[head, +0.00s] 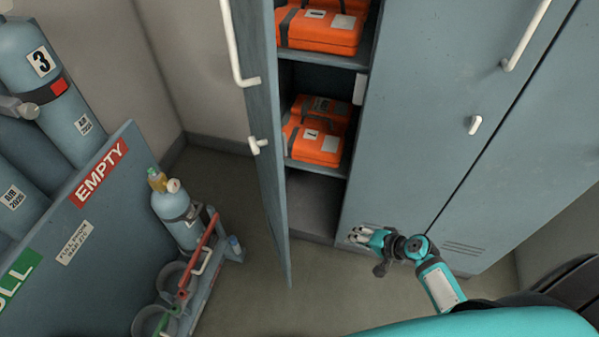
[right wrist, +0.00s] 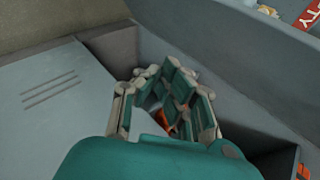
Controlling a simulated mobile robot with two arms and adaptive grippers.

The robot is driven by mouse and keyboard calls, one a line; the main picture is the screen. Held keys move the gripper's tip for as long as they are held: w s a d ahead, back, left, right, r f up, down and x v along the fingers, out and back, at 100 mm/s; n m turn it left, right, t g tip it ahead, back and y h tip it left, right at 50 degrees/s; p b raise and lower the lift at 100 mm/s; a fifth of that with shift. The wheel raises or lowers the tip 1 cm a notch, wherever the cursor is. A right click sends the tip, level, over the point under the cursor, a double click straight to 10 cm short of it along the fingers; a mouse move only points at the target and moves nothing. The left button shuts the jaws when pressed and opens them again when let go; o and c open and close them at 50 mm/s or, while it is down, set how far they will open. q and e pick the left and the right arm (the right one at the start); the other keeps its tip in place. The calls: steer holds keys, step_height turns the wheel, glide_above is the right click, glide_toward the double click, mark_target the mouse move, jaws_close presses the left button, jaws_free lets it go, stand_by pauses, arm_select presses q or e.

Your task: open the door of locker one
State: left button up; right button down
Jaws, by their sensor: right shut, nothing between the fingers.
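A tall grey-blue locker door (head: 262,110) stands swung wide open at the left of the lockers. Its long white handle (head: 235,45) and a small white latch (head: 257,145) face left. No locker number is readable on it. The open locker's shelves hold orange cases (head: 318,140). My right gripper (head: 358,236) is shut and empty, low in front of the neighbouring closed door and right of the opening. Its fingers also show in the right wrist view (right wrist: 163,70), with the vented closed door to the left. My left gripper is not in view.
Closed locker doors (head: 455,120) with a white handle (head: 525,35) fill the right. A cylinder rack (head: 95,215) marked EMPTY and a small trolley with a cylinder (head: 180,215) stand left. Some floor (head: 255,290) between trolley and lockers is clear.

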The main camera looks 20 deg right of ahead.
steer(key=w+a+r+t+y+b, duration=0.1)
steer(key=r+y+b, duration=0.15)
steer(key=r, duration=0.65)
steer(key=w+a+r+n+t+y+b, duration=0.1)
steer(key=r+t+y, duration=0.15)
steer(key=r, duration=0.55)
steer(key=w+a+r+y+b, duration=0.1)
steer(key=w+r+y, duration=0.15)
steer(key=r, duration=0.65)
arm_select(q)
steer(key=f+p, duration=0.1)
steer(key=p, duration=0.1)
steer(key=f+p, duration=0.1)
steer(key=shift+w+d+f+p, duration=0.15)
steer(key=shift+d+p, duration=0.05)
steer(key=shift+p, duration=0.2)
arm_select(e)
steer(key=w+a, duration=0.5)
steer(key=a, duration=0.6)
steer(key=shift+w+n, duration=0.3)
steer(key=shift+y, duration=0.25)
steer(key=shift+a, duration=0.1)
